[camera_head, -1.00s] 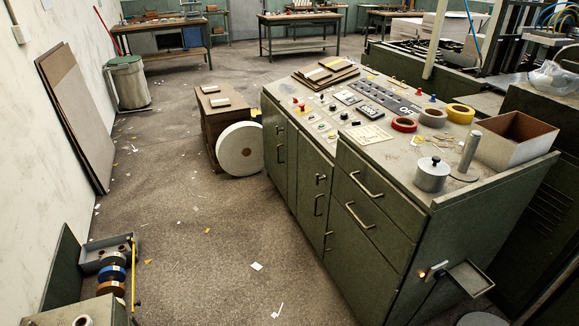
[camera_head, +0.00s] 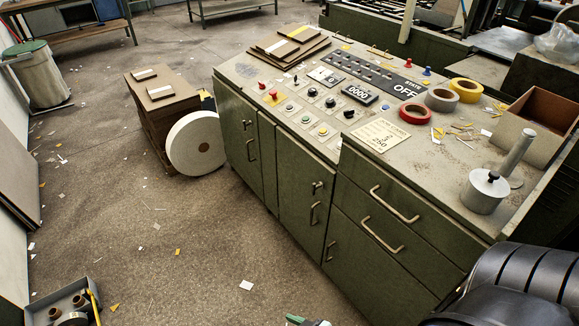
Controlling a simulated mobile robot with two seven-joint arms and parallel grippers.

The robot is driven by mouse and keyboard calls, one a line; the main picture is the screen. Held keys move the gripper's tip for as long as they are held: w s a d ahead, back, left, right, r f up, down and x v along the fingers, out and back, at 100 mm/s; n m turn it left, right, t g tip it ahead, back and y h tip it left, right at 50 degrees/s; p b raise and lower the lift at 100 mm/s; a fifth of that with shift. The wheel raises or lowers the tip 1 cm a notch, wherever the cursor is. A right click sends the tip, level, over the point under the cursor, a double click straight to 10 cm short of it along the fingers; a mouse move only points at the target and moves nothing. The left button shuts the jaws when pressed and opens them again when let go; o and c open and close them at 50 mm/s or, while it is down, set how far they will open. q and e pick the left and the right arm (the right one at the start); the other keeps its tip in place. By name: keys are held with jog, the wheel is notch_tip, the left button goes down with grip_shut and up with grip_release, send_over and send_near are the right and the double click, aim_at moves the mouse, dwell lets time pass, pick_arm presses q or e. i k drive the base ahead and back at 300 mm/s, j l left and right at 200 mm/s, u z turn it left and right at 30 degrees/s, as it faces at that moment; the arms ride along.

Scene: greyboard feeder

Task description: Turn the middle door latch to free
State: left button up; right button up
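The green cabinet's middle door (camera_head: 296,190) is closed. Its small metal latch (camera_head: 317,187) sits near the door's upper right edge, above a bent pull handle (camera_head: 314,214). The latch is too small to tell its exact turn. The left door (camera_head: 238,140) is also closed and has a similar latch (camera_head: 247,124) above its handle. Neither gripper is clearly in view. A black arm link of mine fills the lower right corner, its gripper outside the picture. A small green and metal piece is cut off at the bottom edge; I cannot tell what it is.
Two drawers with bar handles (camera_head: 395,203) are right of the middle door. The cabinet top (camera_head: 452,170) carries controls, tape rolls, a metal pot (camera_head: 484,191) and an open box (camera_head: 540,120). A white roll (camera_head: 183,145) leans by a brown box. The floor before the doors is mostly clear.

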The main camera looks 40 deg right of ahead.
aim_at(320, 183)
jog(key=i+z, duration=0.2)
jog(key=i, duration=0.2)
jog(key=i+j+z, duration=0.45)
jog(key=i, duration=0.3)
jog(key=i+j+z, duration=0.1)
jog(key=z, duration=0.25)
jog(key=i+j+z, duration=0.2)
jog(key=z, duration=0.15)
jog(key=i+j+z, duration=0.2)
jog(key=z, duration=0.15)
jog(key=i+j+z, duration=0.2)
jog(key=j+z, duration=0.2)
jog(key=j, duration=0.15)
jog(key=i+j+z, duration=0.2)
jog(key=j, duration=0.15)
jog(key=j+z, duration=0.2)
jog(key=j, duration=0.15)
jog(key=i, duration=0.05)
